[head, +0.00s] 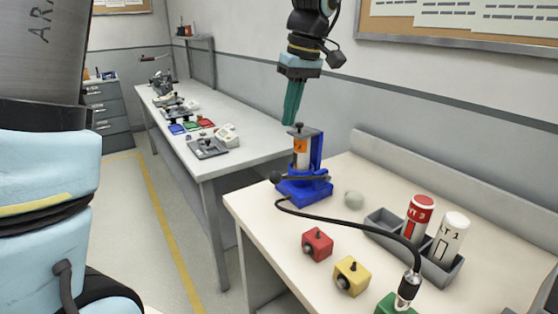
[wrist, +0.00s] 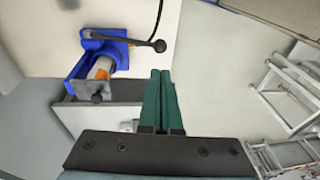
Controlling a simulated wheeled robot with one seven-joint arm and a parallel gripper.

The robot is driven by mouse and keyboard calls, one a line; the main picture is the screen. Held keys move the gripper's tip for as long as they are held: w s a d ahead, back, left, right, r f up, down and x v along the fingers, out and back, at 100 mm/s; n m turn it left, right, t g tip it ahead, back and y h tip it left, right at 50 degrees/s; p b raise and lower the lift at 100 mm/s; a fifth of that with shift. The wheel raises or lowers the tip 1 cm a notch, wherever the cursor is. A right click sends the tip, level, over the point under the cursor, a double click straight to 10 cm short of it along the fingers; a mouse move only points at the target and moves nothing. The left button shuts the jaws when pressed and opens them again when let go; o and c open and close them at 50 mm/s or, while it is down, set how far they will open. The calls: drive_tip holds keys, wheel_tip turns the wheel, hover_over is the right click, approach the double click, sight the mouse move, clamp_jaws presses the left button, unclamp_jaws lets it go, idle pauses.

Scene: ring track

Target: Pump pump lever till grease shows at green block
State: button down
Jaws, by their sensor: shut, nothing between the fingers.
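A blue grease pump (head: 305,187) stands at the left end of the near table, with a cartridge with an orange label (head: 301,149) upright in it. Its dark pump lever (head: 300,178) ends in a black ball at the left; the lever (wrist: 140,43) also shows in the wrist view. A black hose runs from the pump to a metal coupler (head: 408,290) at the green block (head: 398,306), which is cut off by the lower edge. I cannot make out grease there. My gripper (head: 289,122) is shut and empty, pointing down above the pump, apart from the lever.
A red block (head: 317,244) and a yellow block (head: 351,276) sit in front of the hose. A grey holder (head: 383,218) carries a red-topped and a white cartridge. A second bench (head: 255,153) stands behind to the left.

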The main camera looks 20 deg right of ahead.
sight(276, 172)
drive_tip(key=f+p, duration=0.1)
drive_tip(key=f, duration=0.3)
drive_tip(key=w+a+f+p, duration=0.1)
drive_tip(key=f, duration=0.3)
drive_tip(key=a+f+p, duration=0.1)
drive_tip(key=f, duration=0.3)
drive_tip(key=shift+w+f+p, duration=0.1)
drive_tip(key=shift+w+p, duration=0.2)
drive_tip(key=shift+w, duration=0.1)
